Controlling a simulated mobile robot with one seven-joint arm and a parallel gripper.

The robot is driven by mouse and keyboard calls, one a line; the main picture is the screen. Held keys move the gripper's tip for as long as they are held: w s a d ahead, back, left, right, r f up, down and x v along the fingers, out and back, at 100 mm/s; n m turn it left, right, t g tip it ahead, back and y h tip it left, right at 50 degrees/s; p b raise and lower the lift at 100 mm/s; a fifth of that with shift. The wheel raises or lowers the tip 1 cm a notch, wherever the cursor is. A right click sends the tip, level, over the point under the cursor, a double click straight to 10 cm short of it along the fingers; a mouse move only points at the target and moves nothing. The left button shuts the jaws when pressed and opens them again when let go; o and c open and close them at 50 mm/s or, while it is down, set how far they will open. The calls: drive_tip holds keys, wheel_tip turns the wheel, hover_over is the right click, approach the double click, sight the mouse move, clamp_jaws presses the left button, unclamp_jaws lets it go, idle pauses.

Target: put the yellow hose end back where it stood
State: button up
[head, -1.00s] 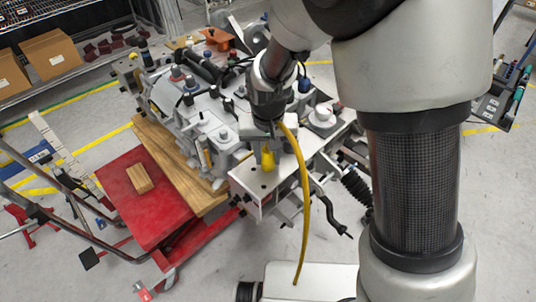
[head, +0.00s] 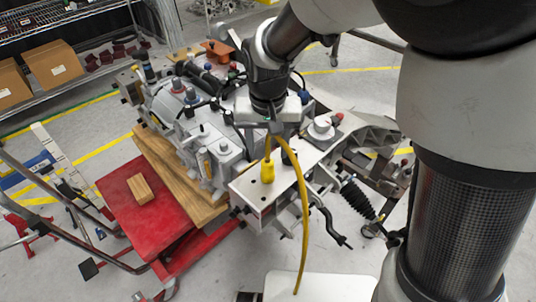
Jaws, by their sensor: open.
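The yellow hose end (head: 267,172) stands upright on the white plate (head: 246,189) at the near end of the chassis fixture, beside dark holes. Its base looks to be seated in the plate, but I cannot tell how deep. From it the yellow hose (head: 304,215) arches up, then hangs down over the plate's right side. My gripper (head: 273,129) is above the hose end, open and apart from it. The top of the hose's arch is close under the gripper, and its fingertips are partly hard to make out.
The grey chassis block (head: 205,125) with knobs and cables stands left of the plate. A red cart top (head: 125,200) with a wooden block (head: 139,189) lies further left. A black crank handle (head: 328,225) juts out at the right.

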drive_tip(key=s+d+r+t, duration=0.1)
drive_tip(key=s+d+r, duration=0.3)
drive_tip(key=d+r, duration=0.6)
drive_tip(key=s+d+r+m+t, duration=0.1)
drive_tip(key=s+d+r+t, duration=0.1)
drive_tip(key=s+d+r, duration=0.3)
drive_tip(key=s+d, duration=0.3)
drive_tip(key=s, duration=0.3)
drive_tip(key=shift+t, duration=0.4)
